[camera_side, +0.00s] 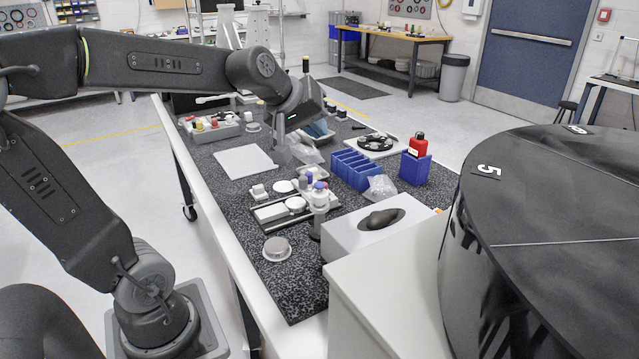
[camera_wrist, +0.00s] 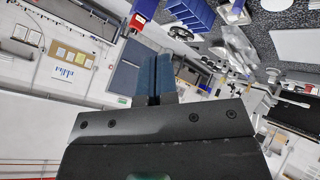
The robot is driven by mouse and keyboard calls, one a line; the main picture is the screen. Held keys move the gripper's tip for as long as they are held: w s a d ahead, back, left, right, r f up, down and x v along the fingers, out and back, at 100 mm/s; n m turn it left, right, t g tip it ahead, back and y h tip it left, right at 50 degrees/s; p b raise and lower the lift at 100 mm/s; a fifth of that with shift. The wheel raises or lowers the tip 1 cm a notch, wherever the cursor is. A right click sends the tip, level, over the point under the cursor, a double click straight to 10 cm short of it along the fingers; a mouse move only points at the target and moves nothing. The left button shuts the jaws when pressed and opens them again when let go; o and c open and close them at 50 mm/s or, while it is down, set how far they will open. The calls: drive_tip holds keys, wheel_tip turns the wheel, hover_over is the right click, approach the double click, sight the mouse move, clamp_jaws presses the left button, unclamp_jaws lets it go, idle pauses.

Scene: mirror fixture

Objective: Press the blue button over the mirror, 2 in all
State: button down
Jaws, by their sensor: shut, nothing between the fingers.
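In the side view, two small blue caps show near the front middle of the bench. One blue button (camera_side: 319,186) tops a pale upright post (camera_side: 319,202), and another blue cap (camera_side: 309,175) sits just behind it. Beside them is a fixture with round pale discs (camera_side: 296,203); I cannot tell which part is the mirror. My gripper (camera_side: 318,130) is above the bench, behind the blue caps and apart from them. In the wrist view its blue fingers (camera_wrist: 155,62) are shut together and empty.
A large black drum (camera_side: 540,190) fills the right. A white plate (camera_side: 243,161) lies left.

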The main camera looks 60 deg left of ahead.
sight(317, 183)
drive_tip(key=shift+w+a+r+n, duration=0.15)
drive_tip(key=shift+w+a+n, duration=0.15)
drive_tip(key=shift+a, duration=0.15)
drive_tip(key=shift+f, duration=4.45)
drive_tip(key=shift+f, duration=0.1)
drive_tip(key=shift+d+f, duration=0.1)
drive_tip(key=shift+f, duration=0.2)
drive_tip(key=shift+r, duration=0.45)
